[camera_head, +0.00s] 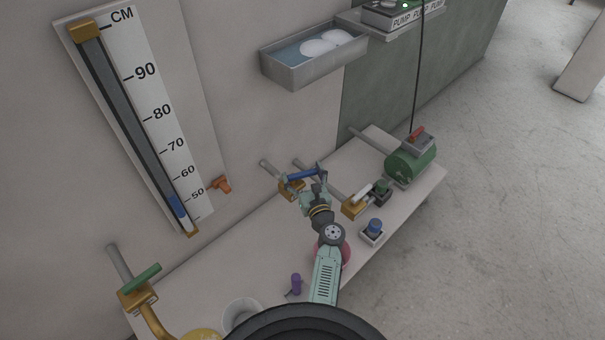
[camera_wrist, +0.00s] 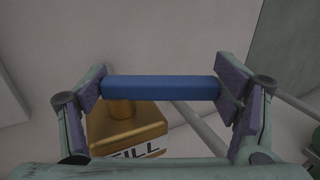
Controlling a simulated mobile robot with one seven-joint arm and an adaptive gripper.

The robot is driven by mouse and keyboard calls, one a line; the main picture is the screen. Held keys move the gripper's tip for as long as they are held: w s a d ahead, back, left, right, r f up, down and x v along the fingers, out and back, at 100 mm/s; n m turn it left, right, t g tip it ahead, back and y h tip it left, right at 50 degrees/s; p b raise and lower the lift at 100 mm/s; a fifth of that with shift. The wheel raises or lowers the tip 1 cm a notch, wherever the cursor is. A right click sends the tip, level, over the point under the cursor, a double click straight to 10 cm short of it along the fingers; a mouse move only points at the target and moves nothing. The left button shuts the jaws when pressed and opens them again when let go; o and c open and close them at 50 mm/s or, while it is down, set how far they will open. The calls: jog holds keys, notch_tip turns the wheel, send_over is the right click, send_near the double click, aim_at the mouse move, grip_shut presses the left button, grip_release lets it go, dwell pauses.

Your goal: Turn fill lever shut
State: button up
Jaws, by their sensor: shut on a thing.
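The blue fill lever (camera_head: 303,174) sits on top of a brass valve (camera_head: 291,190) by the wall, in the middle of the bench. In the wrist view the blue lever (camera_wrist: 160,88) lies level across the picture, above the brass valve block (camera_wrist: 128,130) with a partly hidden label that reads "ILL". My gripper (camera_head: 308,184) is shut on the lever. In the wrist view its two pads press on the lever's two ends, left and right. The lower part of the valve is hidden by my gripper.
A second brass valve (camera_head: 354,206) and a green pump (camera_head: 411,164) stand to the right. A blue knob (camera_head: 375,226) is near the front edge. A level gauge (camera_head: 134,110) hangs on the wall.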

jog(key=shift+w+a+n+g+y+b, duration=0.1)
jog(key=shift+w+n+g+y+b, duration=0.15)
jog(key=shift+n+g+y, duration=0.45)
jog(key=shift+w+n+g+y+b, duration=0.15)
jog(key=shift+n+y, duration=0.35)
jog(key=shift+y, duration=0.5)
jog(key=y, duration=0.1)
jog(key=n+g, duration=0.1)
jog(key=n+g+y+b, duration=0.1)
jog(key=shift+w+a+y, duration=0.25)
jog(key=shift+w+y, duration=0.05)
jog(key=shift+a+n+g+y, duration=0.1)
jog(key=shift+n+g+y, duration=0.25)
jog(key=shift+n+y, duration=0.05)
jog(key=o, duration=1.6)
jog(key=shift+o, duration=0.2)
jog(key=shift+s, duration=0.1)
jog(key=v, duration=1.2)
